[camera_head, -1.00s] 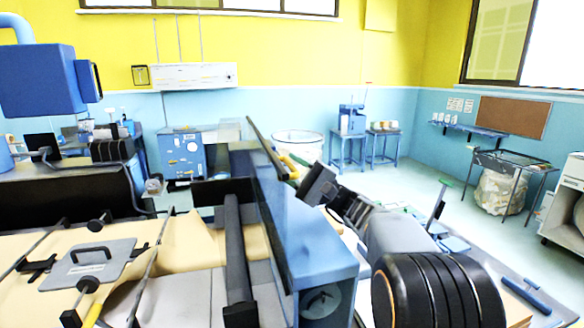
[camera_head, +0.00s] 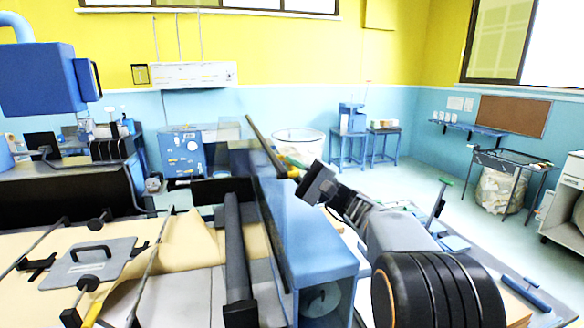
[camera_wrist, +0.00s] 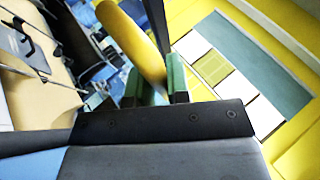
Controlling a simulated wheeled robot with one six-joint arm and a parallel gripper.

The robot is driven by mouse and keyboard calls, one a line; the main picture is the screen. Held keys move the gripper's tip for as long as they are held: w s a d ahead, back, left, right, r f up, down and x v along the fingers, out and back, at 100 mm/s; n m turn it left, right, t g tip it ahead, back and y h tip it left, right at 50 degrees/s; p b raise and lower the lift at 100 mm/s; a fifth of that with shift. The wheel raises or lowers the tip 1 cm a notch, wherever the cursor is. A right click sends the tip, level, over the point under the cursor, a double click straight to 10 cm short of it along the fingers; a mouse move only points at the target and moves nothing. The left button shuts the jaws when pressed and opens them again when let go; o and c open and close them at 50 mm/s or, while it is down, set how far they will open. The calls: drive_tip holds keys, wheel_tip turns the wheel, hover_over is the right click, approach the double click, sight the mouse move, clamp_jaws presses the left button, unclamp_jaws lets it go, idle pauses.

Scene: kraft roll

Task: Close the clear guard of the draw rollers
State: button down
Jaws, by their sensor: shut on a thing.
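The clear guard of the draw rollers shows in the head view as a tilted see-through pane with a dark edge bar (camera_head: 264,143), raised above the blue roller housing (camera_head: 310,235). My gripper (camera_head: 292,166) is at the right side of this bar, its fingertips small and partly hidden there. In the wrist view, the green-padded fingers of my gripper (camera_wrist: 155,86) are shut on a yellow handle (camera_wrist: 132,38). The dark edge of the guard seems to run just beside the handle.
Tan kraft paper (camera_head: 190,240) runs over the machine bed at the left, with a grey plate (camera_head: 88,262) on it. A dark bar (camera_head: 235,250) lies beside the housing. A blue cabinet (camera_head: 185,152) stands behind. Open floor (camera_head: 400,178) lies at the right.

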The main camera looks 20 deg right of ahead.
drive_tip(key=a+f+n+g+h+b, duration=0.1)
drive_tip(key=a+f+n+g+h, duration=0.15)
drive_tip(key=a, duration=0.65)
drive_tip(key=a+f+n+g+h+b, duration=0.15)
drive_tip(key=a+h, duration=0.25)
drive_tip(key=a, duration=0.5)
drive_tip(key=a+f+n+g+h, duration=0.1)
drive_tip(key=a+f+h, duration=0.2)
drive_tip(key=a+f, duration=0.2)
drive_tip(key=a+f+n+g+h, duration=0.1)
drive_tip(key=a+f+h, duration=0.3)
drive_tip(key=f, duration=0.7)
drive_tip(key=shift+a+f+n, duration=0.2)
drive_tip(key=shift+a+n, duration=0.1)
drive_tip(key=shift+a, duration=0.6)
drive_tip(key=shift+s+f+h, duration=0.1)
drive_tip(key=shift+f+h, duration=0.1)
drive_tip(key=shift+h, duration=0.05)
drive_tip(key=c, duration=1.1)
unclamp_jaws()
drive_tip(key=shift+a, duration=0.1)
